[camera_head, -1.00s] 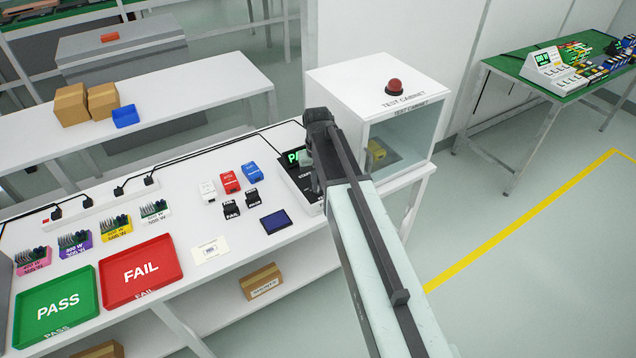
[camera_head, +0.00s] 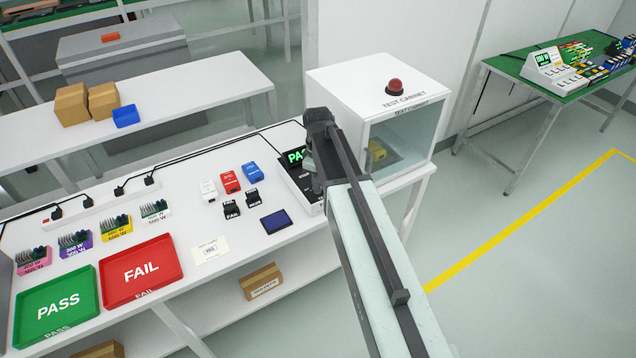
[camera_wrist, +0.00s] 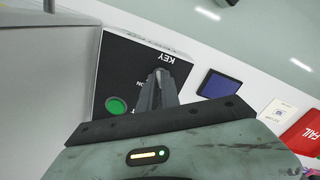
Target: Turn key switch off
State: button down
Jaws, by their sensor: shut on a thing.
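The tester box (camera_head: 298,180) stands at the right end of the white bench, with a lit green display reading "PA…", partly hidden by my arm. In the wrist view its dark top panel (camera_wrist: 117,75) shows a green round button (camera_wrist: 117,105) and the word "KEY" upside down. My gripper (camera_wrist: 158,78) points at the panel just below the "KEY" label, its fingers close together and shut on the key switch, which they hide. Which way the key is turned cannot be told. In the head view my gripper (camera_head: 316,188) is mostly hidden behind my own arm.
The white test cabinet (camera_head: 345,82) with a red dome stands right behind the arm. A dark blue pad (camera_head: 274,222), small coloured boxes, a red FAIL tray (camera_head: 142,296) and a green PASS tray (camera_head: 20,322) lie to the left. Bench space around the pad is clear.

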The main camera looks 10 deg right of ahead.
jog(key=shift+n, duration=0.6)
jog(key=c, duration=1.6)
grip_release()
jog(key=shift+o, duration=0.2)
notch_tip(320, 180, up, 8)
jog(key=p, duration=0.8)
jog(key=shift+f, duration=0.15)
